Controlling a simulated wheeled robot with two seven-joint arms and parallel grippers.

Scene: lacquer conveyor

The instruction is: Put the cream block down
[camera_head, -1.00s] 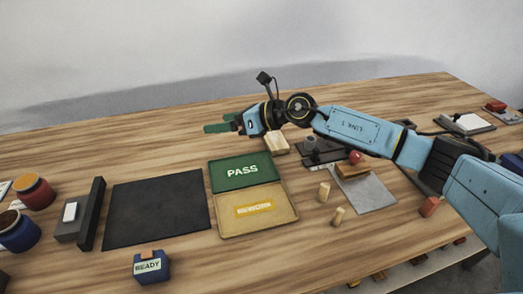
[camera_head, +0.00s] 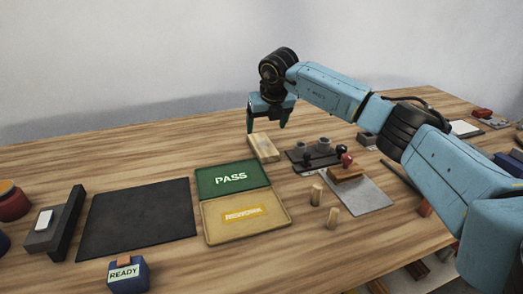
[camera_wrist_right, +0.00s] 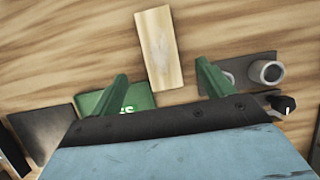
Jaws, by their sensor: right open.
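The cream block (camera_head: 264,147) lies flat on the wooden table, behind the green PASS tray. It also shows in the right wrist view (camera_wrist_right: 158,48), with its near end between the spread green fingers in the picture. My right gripper (camera_head: 267,127) is open and empty, fingers pointing down, just above and behind the block in the head view. In the right wrist view the gripper (camera_wrist_right: 162,72) shows the block clear of both fingers. My left gripper is in neither view.
The PASS tray (camera_head: 230,179) adjoins the yellow REWORK tray (camera_head: 247,213). A dark holder (camera_head: 313,160) with grey cups stands right of the block. Two small wooden pegs (camera_head: 317,193) stand in front. A black mat (camera_head: 137,218) lies left; bare table surrounds the block.

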